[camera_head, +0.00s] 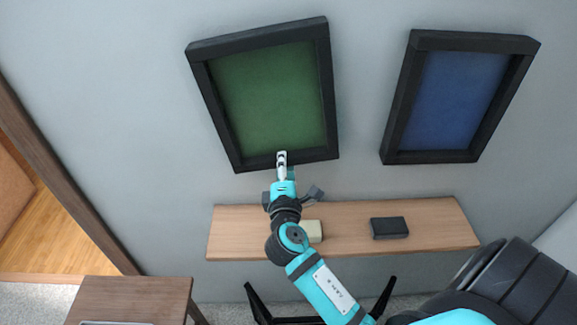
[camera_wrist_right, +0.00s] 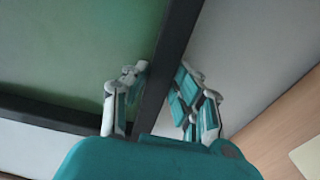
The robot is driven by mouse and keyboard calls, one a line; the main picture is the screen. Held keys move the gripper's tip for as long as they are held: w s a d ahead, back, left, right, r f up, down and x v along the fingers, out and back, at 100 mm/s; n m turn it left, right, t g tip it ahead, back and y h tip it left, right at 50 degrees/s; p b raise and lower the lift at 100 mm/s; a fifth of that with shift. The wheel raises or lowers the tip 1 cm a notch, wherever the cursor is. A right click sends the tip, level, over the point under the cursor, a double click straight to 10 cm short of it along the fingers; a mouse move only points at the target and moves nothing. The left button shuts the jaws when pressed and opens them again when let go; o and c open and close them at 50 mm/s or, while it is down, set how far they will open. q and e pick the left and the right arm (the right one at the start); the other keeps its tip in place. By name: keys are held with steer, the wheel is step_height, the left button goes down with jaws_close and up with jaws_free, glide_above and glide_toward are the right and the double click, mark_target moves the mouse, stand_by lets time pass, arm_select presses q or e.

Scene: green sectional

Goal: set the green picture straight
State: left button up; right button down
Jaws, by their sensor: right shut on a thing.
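The green picture (camera_head: 268,95) hangs on the grey wall in a thick black frame. It looks tilted: its top and bottom edges rise toward the right more than the shelf edge below. My right gripper (camera_head: 281,159) is at the lower bar of this frame, right of its middle. In the right wrist view the gripper (camera_wrist_right: 160,88) has one finger on each side of the black frame bar (camera_wrist_right: 172,55), shut on it. The green panel (camera_wrist_right: 70,50) fills the left of that view. My left gripper is in neither view.
A blue picture (camera_head: 455,100) in a black frame hangs to the right. Below is a wooden shelf (camera_head: 350,215) with a dark box (camera_head: 389,228) and a cream object (camera_head: 314,231) partly behind my arm. A small wooden table (camera_head: 130,298) stands at lower left.

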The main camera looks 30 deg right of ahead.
mark_target(264, 165)
steer(key=shift+m, duration=0.9)
steer(key=a, duration=0.1)
steer(key=w+a+b, duration=0.2)
steer(key=shift+w+a+f, duration=0.15)
steer(key=shift+a+f, duration=0.25)
steer(key=shift+w+a+r, duration=0.1)
steer(key=shift+a, duration=0.05)
steer(key=shift+r, duration=0.1)
steer(key=c, duration=1.1)
jaws_free()
